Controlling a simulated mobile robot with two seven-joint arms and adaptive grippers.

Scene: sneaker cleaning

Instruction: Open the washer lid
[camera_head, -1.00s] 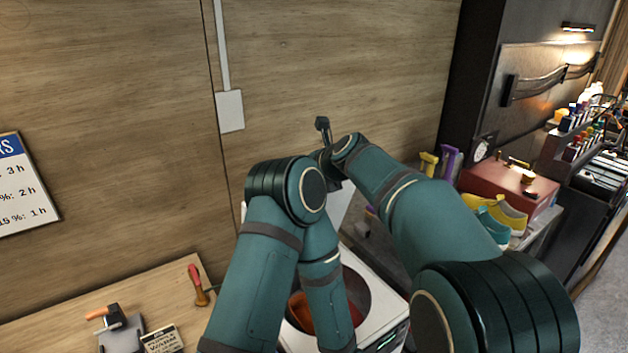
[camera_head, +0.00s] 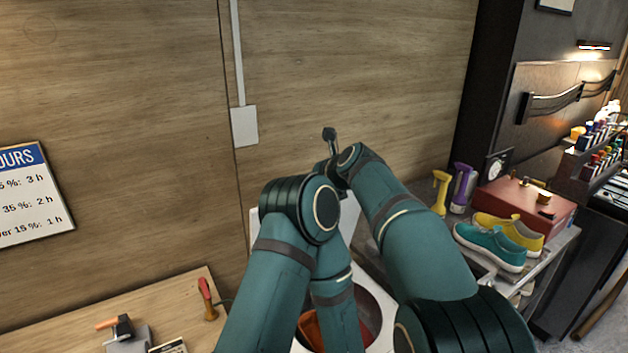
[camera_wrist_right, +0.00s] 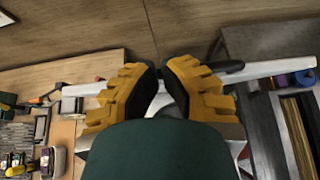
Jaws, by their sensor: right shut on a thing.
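The white washer (camera_head: 374,287) stands below my arms in the head view. Its round opening shows, with an orange thing (camera_head: 311,328) inside. The white lid (camera_head: 349,212) is raised behind my arms and mostly hidden by them. In the right wrist view the lid (camera_wrist_right: 272,70) runs across as a pale bar with a dark handle-like piece (camera_wrist_right: 228,67). My right gripper (camera_wrist_right: 165,84) has yellow fingers with dark pads, shut on the lid at its edge; the exact contact is partly hidden. My left arm folds over the washer; its gripper is not visible.
A wooden bench at left (camera_head: 150,300) holds a red-handled tool (camera_head: 207,298). At right, a table holds teal and yellow shoes (camera_head: 490,245), a red box (camera_head: 528,199) and spray bottles (camera_head: 462,187). A wooden wall (camera_head: 360,70) stands close behind the lid.

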